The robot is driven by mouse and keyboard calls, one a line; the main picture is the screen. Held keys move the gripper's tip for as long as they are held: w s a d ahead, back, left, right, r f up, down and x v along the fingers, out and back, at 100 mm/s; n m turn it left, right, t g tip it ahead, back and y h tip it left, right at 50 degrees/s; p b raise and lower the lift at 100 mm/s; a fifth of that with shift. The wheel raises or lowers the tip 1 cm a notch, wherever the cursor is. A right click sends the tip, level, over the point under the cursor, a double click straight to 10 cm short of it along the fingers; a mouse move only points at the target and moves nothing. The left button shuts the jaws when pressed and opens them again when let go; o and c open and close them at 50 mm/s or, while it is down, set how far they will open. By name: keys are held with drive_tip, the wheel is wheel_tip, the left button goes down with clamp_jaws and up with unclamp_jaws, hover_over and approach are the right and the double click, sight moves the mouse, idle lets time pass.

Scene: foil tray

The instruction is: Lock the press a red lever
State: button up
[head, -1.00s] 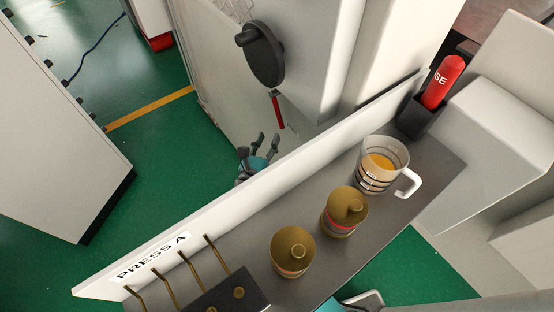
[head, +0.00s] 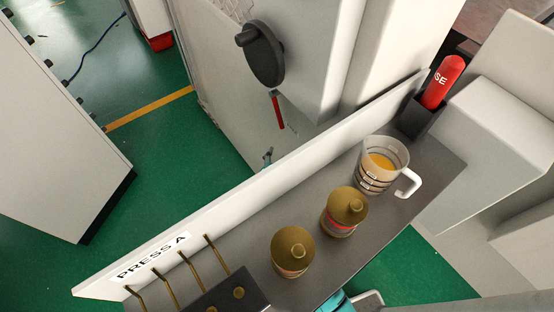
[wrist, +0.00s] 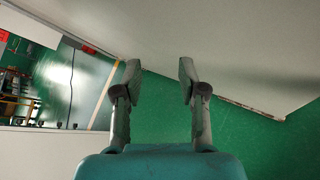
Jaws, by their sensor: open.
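The red lever (head: 278,112) hangs down below a dark round knob on the grey press cabinet, in the upper middle of the head view. My gripper (wrist: 159,80) is open and empty in the wrist view, its two fingers apart over green floor and the pale cabinet wall. In the head view only a small tip of my gripper (head: 267,158) shows, below the lever and apart from it. The rest of it is hidden behind the white panel marked PRESS A (head: 152,257). I do not see the lever in the wrist view.
The dark round knob (head: 265,53) juts out above the lever. The shelf (head: 433,157) behind the panel holds a cup (head: 364,181), two brass-topped canisters (head: 292,252) and several brass rods. A red cylinder (head: 443,82) stands at its far end. Green floor (head: 150,160) is clear at left.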

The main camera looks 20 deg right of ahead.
drive_tip(key=shift+s+d+f+m+y, duration=0.1)
drive_tip(key=shift+f+m+y, duration=0.15)
drive_tip(key=shift+m+y, duration=0.7)
drive_tip(key=shift+s+d+f+m+y, duration=0.1)
drive_tip(key=shift+f+m+y, duration=0.25)
drive_tip(key=shift+m, duration=1.1)
drive_tip(key=shift+r, duration=0.1)
drive_tip(key=shift+r, duration=0.1)
drive_tip(key=shift+c, duration=1.3)
drive_tip(key=n+t+h, duration=0.1)
drive_tip(key=n+t, duration=0.5)
drive_tip(key=n, duration=1.1)
approach(280, 120)
drive_tip(key=x, duration=0.9)
drive_tip(key=shift+w, duration=0.35)
